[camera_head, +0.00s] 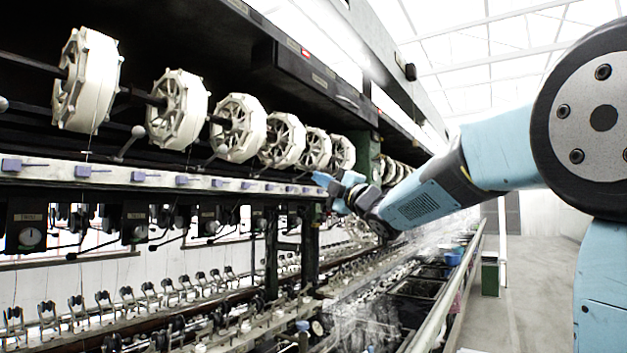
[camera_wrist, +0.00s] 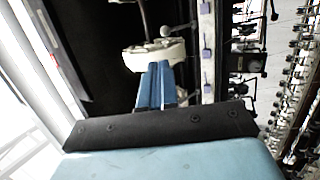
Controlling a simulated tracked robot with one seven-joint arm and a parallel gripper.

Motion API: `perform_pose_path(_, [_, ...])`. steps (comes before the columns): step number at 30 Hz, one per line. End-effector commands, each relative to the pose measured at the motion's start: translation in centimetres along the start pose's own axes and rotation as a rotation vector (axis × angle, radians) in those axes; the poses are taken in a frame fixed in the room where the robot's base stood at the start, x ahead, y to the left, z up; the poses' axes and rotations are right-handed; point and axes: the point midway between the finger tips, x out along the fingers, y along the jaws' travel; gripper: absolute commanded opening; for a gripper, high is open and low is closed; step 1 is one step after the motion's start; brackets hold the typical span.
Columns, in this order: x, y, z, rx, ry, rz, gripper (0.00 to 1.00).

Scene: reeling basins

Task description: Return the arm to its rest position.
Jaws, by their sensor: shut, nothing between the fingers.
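My arm reaches in from the right of the head view, blue with dark joints, and stretches toward the reeling machine. My gripper (camera_head: 322,180) is at its end, in front of the machine near the purple-tabbed rail. In the wrist view the two blue fingers of my gripper (camera_wrist: 156,68) lie side by side, shut and empty. Their tips point toward a white reel (camera_wrist: 155,54). I cannot tell whether they touch it.
A row of white reels (camera_head: 238,127) runs along the machine above a pale rail (camera_head: 130,178) with purple tabs. Basins (camera_head: 418,288) lie below, behind a long pipe (camera_head: 450,290). A green bin (camera_head: 490,273) stands on the open aisle floor (camera_head: 535,280) at right.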

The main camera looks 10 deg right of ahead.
Motion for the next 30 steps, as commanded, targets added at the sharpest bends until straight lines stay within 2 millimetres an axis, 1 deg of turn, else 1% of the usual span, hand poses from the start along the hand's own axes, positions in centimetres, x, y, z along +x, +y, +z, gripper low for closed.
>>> perform_pose_path(3, [-0.3,0.0,0.0,0.0,-0.001,-0.001,0.0])
perform_pose_path(17, [-0.4,0.1,0.2,0.0,-0.003,-0.001,0.0])
perform_pose_path(20, [-0.7,0.1,0.4,0.014,-0.028,-0.007,0.0])
perform_pose_path(23, [-1.9,0.2,1.1,0.062,-0.106,-0.027,0.0])
perform_pose_path(25, [-3.5,0.0,1.9,0.122,-0.196,-0.051,0.0])
perform_pose_path(29, [-7.6,-1.0,3.4,0.27,-0.403,-0.105,0.0])
perform_pose_path(30, [-9.1,-1.5,3.8,0.319,-0.467,-0.121,0.0])
